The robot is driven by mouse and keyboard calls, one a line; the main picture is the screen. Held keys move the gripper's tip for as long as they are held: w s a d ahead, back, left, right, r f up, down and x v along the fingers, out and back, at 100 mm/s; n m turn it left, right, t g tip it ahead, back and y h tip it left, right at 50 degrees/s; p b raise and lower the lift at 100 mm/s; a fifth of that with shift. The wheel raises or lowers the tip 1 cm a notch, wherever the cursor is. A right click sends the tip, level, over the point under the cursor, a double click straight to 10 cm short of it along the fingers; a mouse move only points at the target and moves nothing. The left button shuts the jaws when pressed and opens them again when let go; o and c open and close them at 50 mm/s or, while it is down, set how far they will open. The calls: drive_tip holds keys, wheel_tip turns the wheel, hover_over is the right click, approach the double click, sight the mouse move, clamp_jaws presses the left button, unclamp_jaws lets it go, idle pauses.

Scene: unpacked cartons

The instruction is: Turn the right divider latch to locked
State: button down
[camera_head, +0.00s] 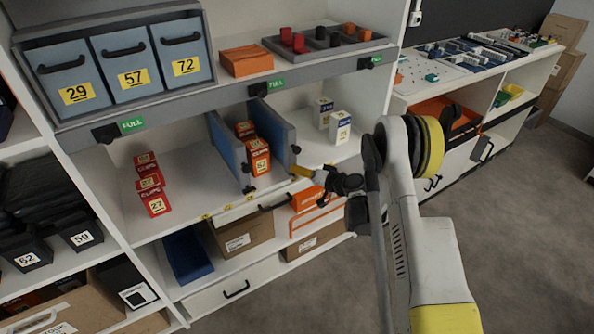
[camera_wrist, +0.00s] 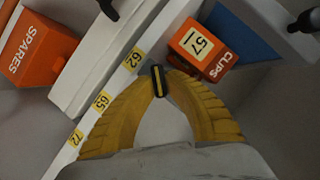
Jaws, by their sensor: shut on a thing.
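Two blue divider panels stand on the middle shelf in the head view, the left divider (camera_head: 226,146) and the right divider (camera_head: 277,139). My gripper (camera_head: 297,170) is at the lower front end of the right divider. In the wrist view, my gripper's yellow fingers (camera_wrist: 160,88) close around a small black latch (camera_wrist: 158,78) with a yellow stripe, the right divider latch. The stripe runs nearly along the fingers' direction. In the head view the latch is hidden by the fingertips, so I cannot tell its locked state.
Orange boxes (camera_head: 258,160) stand between the dividers; one, labelled CLIPS 57 (camera_wrist: 203,48), is close to my fingers in the wrist view. White-and-blue boxes (camera_head: 340,127) stand to the right. An orange SPARES bin (camera_wrist: 37,48) is below the numbered shelf lip (camera_wrist: 88,122).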

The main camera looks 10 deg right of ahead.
idle(0.3)
drive_tip(key=m+y, duration=0.2)
drive_tip(key=m, duration=0.1)
drive_tip(key=shift+w+f+m, duration=0.1)
drive_tip(key=shift+f+m, duration=0.05)
drive_tip(key=shift+m, duration=0.25)
drive_tip(key=m, duration=0.2)
drive_tip(key=m+t+y, duration=0.1)
drive_tip(key=m, duration=0.1)
drive_tip(key=shift+d+f+t+y, duration=0.1)
drive_tip(key=shift+t+y, duration=0.2)
drive_tip(key=c, duration=1.4)
unclamp_jaws()
